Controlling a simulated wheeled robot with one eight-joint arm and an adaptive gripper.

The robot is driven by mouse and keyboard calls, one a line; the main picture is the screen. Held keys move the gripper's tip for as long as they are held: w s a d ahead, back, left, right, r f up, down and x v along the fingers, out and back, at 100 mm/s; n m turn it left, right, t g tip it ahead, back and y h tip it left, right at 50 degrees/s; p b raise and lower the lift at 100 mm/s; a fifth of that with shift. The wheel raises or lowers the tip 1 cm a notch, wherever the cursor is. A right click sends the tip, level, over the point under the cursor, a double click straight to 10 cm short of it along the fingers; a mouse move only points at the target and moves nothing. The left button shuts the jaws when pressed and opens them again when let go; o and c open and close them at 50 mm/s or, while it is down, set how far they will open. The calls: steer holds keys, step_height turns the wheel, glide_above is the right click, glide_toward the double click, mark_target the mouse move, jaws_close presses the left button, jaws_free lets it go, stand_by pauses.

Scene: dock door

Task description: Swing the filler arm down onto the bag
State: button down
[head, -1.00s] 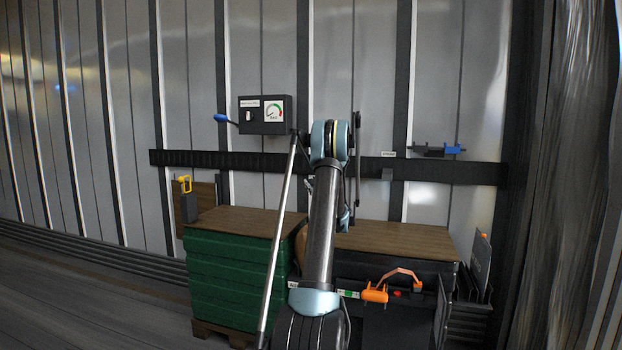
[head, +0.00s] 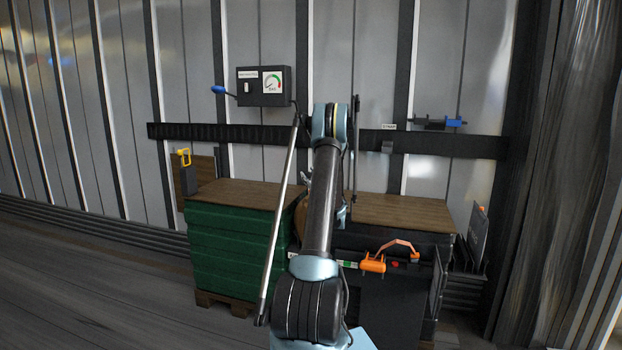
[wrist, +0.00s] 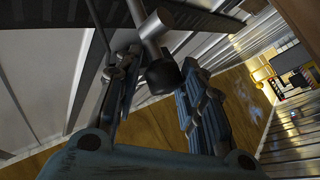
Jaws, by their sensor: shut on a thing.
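In the wrist view my gripper (wrist: 161,63) has its fingers on both sides of a dark knob (wrist: 164,75) and is shut on it. The knob sits at the end of a silver tube, which looks like the filler arm (wrist: 150,22). In the head view my own arm hides most of my gripper. A long silver rod (head: 280,215) slants down left of my arm; I cannot tell whether it is the same part. The brown bag (head: 300,221) shows only as a sliver between the two stacks, mostly behind my arm. Contact between filler arm and bag is hidden.
A gauge box (head: 264,87) with a blue lever (head: 219,90) hangs on the wall. Green crates (head: 235,245) stand left, a dark wood-topped stack (head: 400,209) right. An orange-handled strap tool (head: 373,263) is on the right stack's front. Open floor lies at left.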

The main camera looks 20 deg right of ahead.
steer(key=shift+d, duration=0.3)
steer(key=c, duration=1.5)
jaws_free()
steer(key=shift+f, duration=0.1)
steer(key=s+d, duration=0.1)
steer(key=s, duration=0.3)
steer(key=s+d, duration=0.1)
steer(key=s, duration=0.4)
steer(key=s+d+f, duration=0.1)
steer(key=s, duration=0.4)
steer(key=shift+s, duration=0.15)
